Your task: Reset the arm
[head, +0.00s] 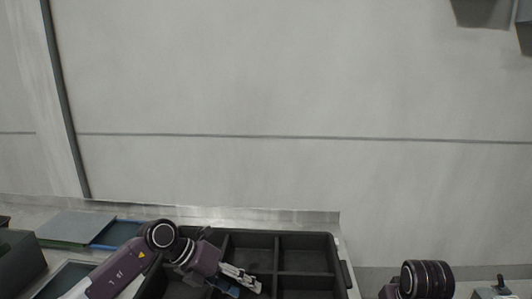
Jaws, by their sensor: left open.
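My left arm comes in from the lower left. Its gripper (241,279) is open over the left part of a black divided tray (305,240). A small dark blue thing (224,287) lies in the tray just below the gripper; I cannot tell what it is or whether the fingers touch it. My right arm shows only as a dark purple joint at the lower right edge; its gripper is not in view.
The tray stands on a light bench (190,213) against a grey wall (300,90). A grey-green panel (75,227) and a blue-edged tray (118,234) lie at the left. A dark bin (18,262) stands at the far left. The tray's right compartments look empty.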

